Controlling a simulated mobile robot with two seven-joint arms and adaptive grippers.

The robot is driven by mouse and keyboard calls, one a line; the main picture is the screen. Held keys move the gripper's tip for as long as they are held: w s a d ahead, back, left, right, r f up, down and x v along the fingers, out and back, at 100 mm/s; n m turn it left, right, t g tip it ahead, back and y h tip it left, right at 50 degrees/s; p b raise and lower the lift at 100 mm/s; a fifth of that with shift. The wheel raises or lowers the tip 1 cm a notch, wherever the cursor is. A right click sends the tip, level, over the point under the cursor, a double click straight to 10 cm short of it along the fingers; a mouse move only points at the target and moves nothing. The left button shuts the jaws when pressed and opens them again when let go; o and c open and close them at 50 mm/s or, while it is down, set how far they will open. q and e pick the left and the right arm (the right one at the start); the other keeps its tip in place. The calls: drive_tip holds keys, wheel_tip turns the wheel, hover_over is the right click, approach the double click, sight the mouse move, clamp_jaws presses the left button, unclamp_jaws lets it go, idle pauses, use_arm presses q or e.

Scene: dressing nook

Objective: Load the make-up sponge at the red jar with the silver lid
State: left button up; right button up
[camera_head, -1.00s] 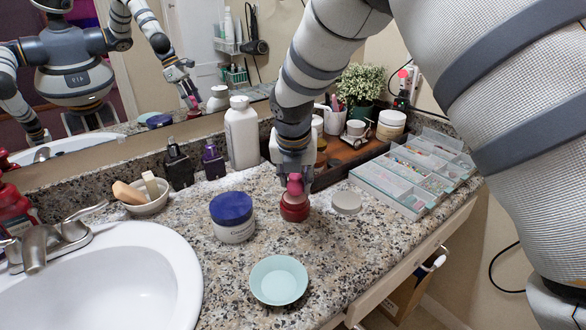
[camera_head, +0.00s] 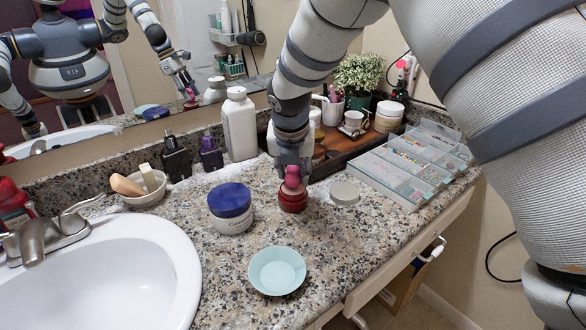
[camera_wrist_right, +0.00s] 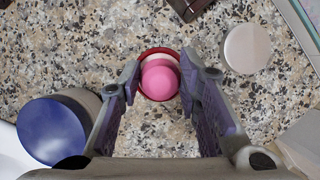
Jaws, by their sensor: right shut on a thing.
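My right gripper (camera_head: 292,168) points down over the counter and is shut on the pink make-up sponge (camera_head: 291,180). The sponge also shows between the fingers in the right wrist view (camera_wrist_right: 160,82). The open red jar (camera_head: 293,203) stands upright directly below. The sponge's lower end is at the jar's mouth; I cannot tell how far it reaches in. In the wrist view, part of the red rim (camera_wrist_right: 150,52) and a pale inside show behind the sponge. The silver lid (camera_head: 345,192) lies flat on the counter, right of the jar. My left gripper is not directly in view.
A blue-lidded jar (camera_head: 231,208) stands left of the red jar. A pale green dish (camera_head: 277,271) sits in front. A clear compartment box (camera_head: 405,165) lies at right. A white bottle (camera_head: 240,125) and dark tray (camera_head: 345,158) are behind. The sink (camera_head: 120,275) is at left.

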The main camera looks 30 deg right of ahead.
use_arm(q)
drive_tip(key=shift+s, duration=0.1)
use_arm(e)
drive_tip(key=shift+f, duration=0.45)
use_arm(q)
drive_tip(key=shift+r, duration=0.1)
use_arm(e)
drive_tip(key=shift+s+f, duration=0.1)
idle(1.2)
use_arm(q)
drive_tip(key=shift+w, duration=0.2)
use_arm(e)
drive_tip(key=shift+r+p, duration=1.15)
drive_tip(key=shift+r, duration=2.5)
use_arm(q)
drive_tip(key=w+r+t, duration=0.1)
drive_tip(key=w+r, duration=0.1)
drive_tip(key=shift+w+r, duration=0.3)
drive_tip(key=shift+w, duration=0.05)
use_arm(e)
drive_tip(key=shift+f, duration=0.1)
